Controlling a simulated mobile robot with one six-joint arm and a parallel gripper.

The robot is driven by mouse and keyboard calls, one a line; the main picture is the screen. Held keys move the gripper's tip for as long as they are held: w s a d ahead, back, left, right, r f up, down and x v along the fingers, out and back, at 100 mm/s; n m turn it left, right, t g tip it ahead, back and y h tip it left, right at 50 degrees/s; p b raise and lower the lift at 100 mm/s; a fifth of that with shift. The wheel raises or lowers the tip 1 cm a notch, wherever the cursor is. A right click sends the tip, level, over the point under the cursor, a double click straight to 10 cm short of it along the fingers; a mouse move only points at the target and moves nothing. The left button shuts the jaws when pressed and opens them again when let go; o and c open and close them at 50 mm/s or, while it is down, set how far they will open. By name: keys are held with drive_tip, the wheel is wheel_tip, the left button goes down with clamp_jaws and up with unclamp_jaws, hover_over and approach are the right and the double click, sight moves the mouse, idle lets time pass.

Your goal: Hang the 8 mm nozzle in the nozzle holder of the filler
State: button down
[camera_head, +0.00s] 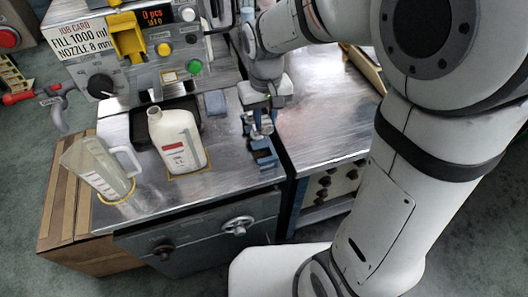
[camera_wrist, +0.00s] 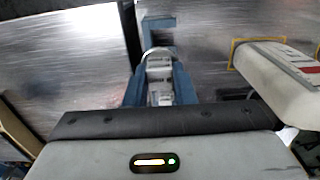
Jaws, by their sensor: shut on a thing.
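My gripper (camera_head: 262,128) points down over the right part of the steel bench top, just above and behind a small blue stand (camera_head: 264,158). In the wrist view, my gripper (camera_wrist: 159,92) is shut on a small silver metal piece, likely the nozzle (camera_wrist: 159,70), between its blue fingers. Its size marking cannot be read. The blue stand also shows just beyond the fingertips (camera_wrist: 158,22); whether the metal piece touches it I cannot tell. The filler (camera_head: 150,65) stands at the back left with a yellow part on its front. Its nozzle holder I cannot make out clearly.
A white bottle (camera_head: 177,140) stands in a yellow outlined square, and a clear jug (camera_head: 98,165) stands on a yellow ring to its left. A blue-grey block (camera_head: 215,103) lies behind. A second steel top (camera_head: 325,110) to the right is mostly clear beyond a narrow gap.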

drive_tip(key=shift+f, duration=4.8)
drive_tip(key=shift+f, duration=0.1)
drive_tip(key=shift+f, duration=0.15)
drive_tip(key=c, duration=1.2)
unclamp_jaws()
